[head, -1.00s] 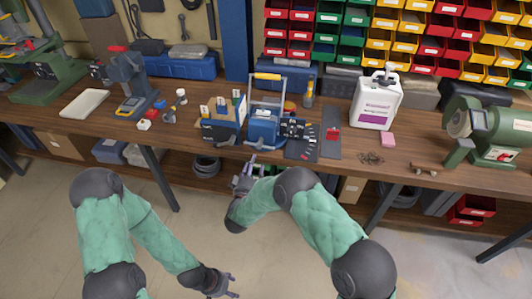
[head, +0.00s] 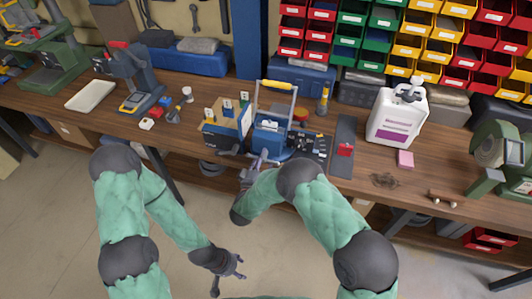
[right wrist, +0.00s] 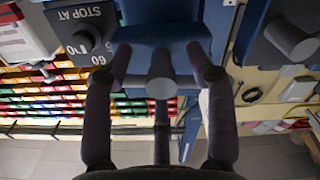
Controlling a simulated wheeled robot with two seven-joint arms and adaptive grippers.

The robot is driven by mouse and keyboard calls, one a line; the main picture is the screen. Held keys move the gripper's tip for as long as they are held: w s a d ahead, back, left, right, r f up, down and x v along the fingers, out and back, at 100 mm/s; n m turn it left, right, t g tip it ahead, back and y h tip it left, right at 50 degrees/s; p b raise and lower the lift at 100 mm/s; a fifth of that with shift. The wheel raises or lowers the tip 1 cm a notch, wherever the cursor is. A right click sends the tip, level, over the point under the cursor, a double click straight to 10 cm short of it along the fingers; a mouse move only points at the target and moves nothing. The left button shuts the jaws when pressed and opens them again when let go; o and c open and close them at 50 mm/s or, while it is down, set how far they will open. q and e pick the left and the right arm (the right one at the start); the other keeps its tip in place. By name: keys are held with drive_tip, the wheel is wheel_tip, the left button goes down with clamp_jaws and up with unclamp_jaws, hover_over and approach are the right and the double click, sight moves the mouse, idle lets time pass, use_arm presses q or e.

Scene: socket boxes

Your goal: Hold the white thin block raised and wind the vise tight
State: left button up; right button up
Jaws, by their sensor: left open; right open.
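The blue vise (head: 270,143) stands at the bench's front edge in the head view, with a small white piece (head: 268,125) at its top; I cannot tell whether this is the white thin block. My right gripper (head: 256,164) is open just in front of the vise. In the right wrist view its spread fingers (right wrist: 160,65) point at a blue body, with a grey round rod end (right wrist: 162,78) between them; no grip on it shows. My left gripper (head: 238,268) is open and empty, low in front of the bench, over the floor.
A compartment box (head: 222,135) with small signs stands left of the vise. A dark dial plate (head: 312,148) lies right of it; its "STOP AT" marking shows in the right wrist view (right wrist: 75,28). A white jug (head: 398,115) and pink block (head: 405,158) are farther right.

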drive_tip(key=shift+s+r, duration=0.1)
drive_tip(key=shift+s, duration=0.05)
drive_tip(key=shift+c, duration=0.3)
clamp_jaws()
drive_tip(key=shift+r+m, duration=0.15)
drive_tip(key=shift+m, duration=0.25)
drive_tip(key=m+b, duration=0.2)
drive_tip(key=m, duration=0.1)
drive_tip(key=shift+w+b, duration=0.2)
drive_tip(key=shift+b, duration=0.1)
drive_tip(key=m+b, duration=0.3)
drive_tip(key=m, duration=0.2)
drive_tip(key=shift+m, duration=0.4)
drive_tip(key=m+b, duration=0.4)
drive_tip(key=shift+a+m, duration=0.1)
drive_tip(key=shift+m, duration=0.2)
drive_tip(key=shift+f+m+b, duration=0.2)
drive_tip(key=shift+m+b, duration=1.5)
drive_tip(key=shift+m, duration=0.5)
